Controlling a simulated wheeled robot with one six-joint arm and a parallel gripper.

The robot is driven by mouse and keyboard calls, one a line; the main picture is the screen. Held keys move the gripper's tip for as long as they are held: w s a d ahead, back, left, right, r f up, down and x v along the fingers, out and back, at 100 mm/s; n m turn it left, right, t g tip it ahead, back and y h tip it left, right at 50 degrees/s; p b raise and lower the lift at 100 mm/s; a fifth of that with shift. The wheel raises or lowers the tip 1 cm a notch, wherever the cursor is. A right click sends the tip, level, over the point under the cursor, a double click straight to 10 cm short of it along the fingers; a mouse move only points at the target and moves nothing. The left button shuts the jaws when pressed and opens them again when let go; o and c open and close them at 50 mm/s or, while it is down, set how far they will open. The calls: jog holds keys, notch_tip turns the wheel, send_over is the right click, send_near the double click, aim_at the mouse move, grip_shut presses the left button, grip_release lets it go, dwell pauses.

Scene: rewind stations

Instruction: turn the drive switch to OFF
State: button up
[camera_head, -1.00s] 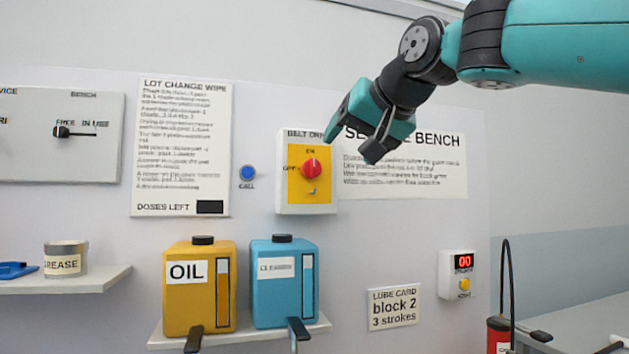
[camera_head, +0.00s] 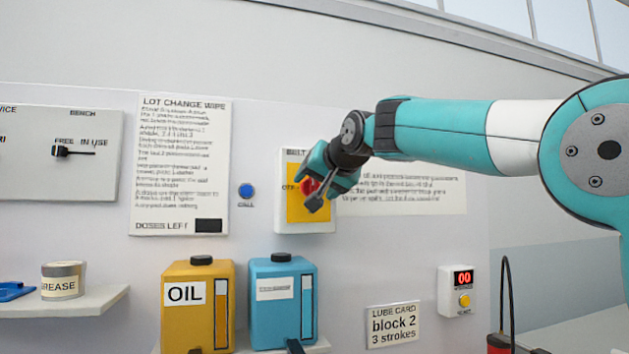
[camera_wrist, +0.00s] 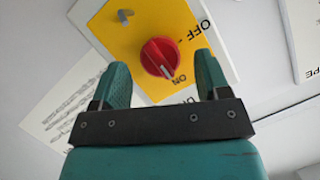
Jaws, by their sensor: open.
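The drive switch is a red round knob (camera_head: 307,186) on a yellow plate (camera_head: 294,207) in a white wall box. In the wrist view the knob (camera_wrist: 160,57) has its white mark pointing at the ON label; the OFF label is to one side. My gripper (camera_head: 318,188) is in front of the box and hides part of the knob and plate. In the wrist view my gripper (camera_wrist: 161,62) is open, with one finger on each side of the knob. I cannot tell whether the fingers touch it.
A blue call button (camera_head: 246,190) and a lot change card (camera_head: 180,165) are left of the box. An oil jug (camera_head: 197,310) and a blue jug (camera_head: 283,305) stand below it. A counter box (camera_head: 458,290) is at the lower right.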

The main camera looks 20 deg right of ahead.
jog(key=shift+x, duration=0.85)
jog(key=shift+c, duration=0.4)
jog(key=c, duration=0.8)
jog(key=shift+c, duration=0.2)
